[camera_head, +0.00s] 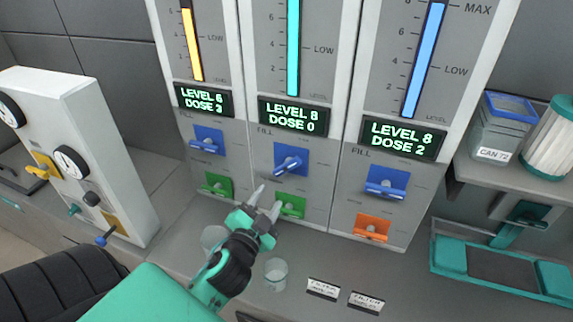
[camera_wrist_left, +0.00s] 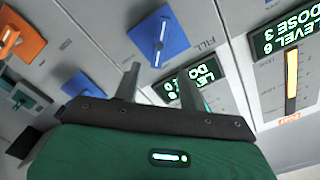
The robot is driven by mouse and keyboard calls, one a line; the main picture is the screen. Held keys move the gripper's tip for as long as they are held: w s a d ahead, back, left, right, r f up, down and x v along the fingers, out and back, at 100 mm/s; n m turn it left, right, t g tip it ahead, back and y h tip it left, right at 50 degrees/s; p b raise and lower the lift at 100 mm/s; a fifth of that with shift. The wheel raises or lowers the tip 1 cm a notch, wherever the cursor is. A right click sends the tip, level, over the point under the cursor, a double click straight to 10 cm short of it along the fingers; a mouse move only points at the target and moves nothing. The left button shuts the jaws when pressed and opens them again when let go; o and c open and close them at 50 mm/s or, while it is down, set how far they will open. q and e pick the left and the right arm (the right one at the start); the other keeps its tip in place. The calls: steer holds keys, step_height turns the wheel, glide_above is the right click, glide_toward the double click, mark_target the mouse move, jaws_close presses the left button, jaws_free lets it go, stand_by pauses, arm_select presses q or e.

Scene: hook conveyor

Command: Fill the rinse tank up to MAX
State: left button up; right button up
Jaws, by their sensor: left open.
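Three tank panels stand side by side; I cannot read which is the rinse tank. The left panel's display (camera_head: 204,101) reads LEVEL 6, DOSE 3. The middle display (camera_head: 293,117) reads LEVEL 8, DOSE 0. The right display (camera_head: 403,137) reads LEVEL 8, DOSE 2, with MAX marked near the top of its blue gauge (camera_head: 426,60). Blue fill levers sit below: left (camera_head: 207,140), middle (camera_head: 290,158), right (camera_head: 386,182). The middle one looks turned diagonally. My left gripper (camera_head: 266,199) is open and empty, just left of the middle green lever (camera_head: 291,206). My right gripper is out of view.
A white unit with dials (camera_head: 72,160) stands at the left. A clear container labelled CAN 72 (camera_head: 495,128) and a white filter (camera_head: 551,140) sit on the right shelf. A teal tray (camera_head: 447,258) is below. Clear cups (camera_head: 276,273) stand near my gripper.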

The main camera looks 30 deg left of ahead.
mark_target(286, 169)
arm_select(q)
steer(key=p+x, duration=0.4)
steer(key=x, duration=0.8)
steer(key=shift+w+d+r, duration=0.1)
steer(key=shift+r, duration=0.1)
steer(key=shift+w+f+p, duration=0.15)
steer(key=shift+w+p, duration=0.2)
steer(key=shift+w, duration=0.25)
steer(key=shift+c, duration=0.4)
jaws_close()
